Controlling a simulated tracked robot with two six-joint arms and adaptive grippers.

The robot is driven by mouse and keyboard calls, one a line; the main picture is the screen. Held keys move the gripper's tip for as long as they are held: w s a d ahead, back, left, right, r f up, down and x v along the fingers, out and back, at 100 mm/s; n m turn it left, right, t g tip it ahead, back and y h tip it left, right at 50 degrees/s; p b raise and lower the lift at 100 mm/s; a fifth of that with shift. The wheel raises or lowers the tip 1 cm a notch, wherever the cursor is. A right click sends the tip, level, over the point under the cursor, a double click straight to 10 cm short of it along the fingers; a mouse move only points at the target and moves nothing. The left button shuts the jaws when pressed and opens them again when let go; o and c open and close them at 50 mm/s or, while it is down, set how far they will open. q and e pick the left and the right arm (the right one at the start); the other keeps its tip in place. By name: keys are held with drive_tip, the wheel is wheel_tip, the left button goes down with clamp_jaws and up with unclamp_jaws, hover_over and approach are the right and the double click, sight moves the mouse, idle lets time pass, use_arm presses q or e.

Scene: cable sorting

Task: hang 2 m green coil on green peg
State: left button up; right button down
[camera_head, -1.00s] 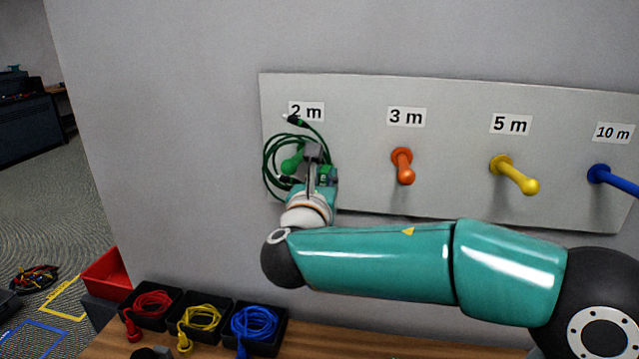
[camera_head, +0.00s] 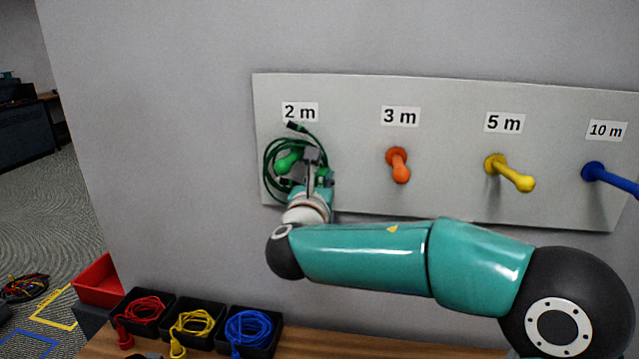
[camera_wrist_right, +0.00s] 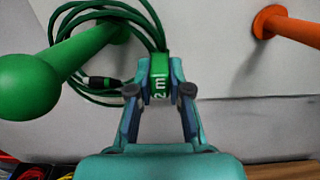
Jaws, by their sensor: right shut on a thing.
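The green coil (camera_head: 267,166) is at the green peg (camera_head: 287,161) under the 2 m label (camera_head: 300,112). Its loops appear to go around the peg, near the board. In the right wrist view the coil (camera_wrist_right: 155,25) surrounds the base of the green peg (camera_wrist_right: 75,57), whose round tip points toward the camera. My right gripper (camera_head: 313,162) is just right of the peg. In the wrist view its fingers (camera_wrist_right: 160,92) are shut on the coil's green 2 m tag (camera_wrist_right: 159,76). A dark cable plug (camera_wrist_right: 103,82) hangs beside the tag. My left gripper is not in view.
The pale board (camera_head: 450,195) also bears an orange peg (camera_head: 398,165), a yellow peg (camera_head: 508,172) and a blue peg (camera_head: 608,178), all empty. Black trays with red (camera_head: 143,309), yellow (camera_head: 193,322) and blue (camera_head: 248,328) coils stand below left. A red bin (camera_head: 98,282) is beyond them.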

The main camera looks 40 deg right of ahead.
drive_tip(key=shift+f, duration=0.3)
drive_tip(key=c, duration=1)
unclamp_jaws()
drive_tip(key=shift+r, duration=0.1)
drive_tip(key=shift+a, duration=0.1)
drive_tip(key=shift+v, duration=5.9)
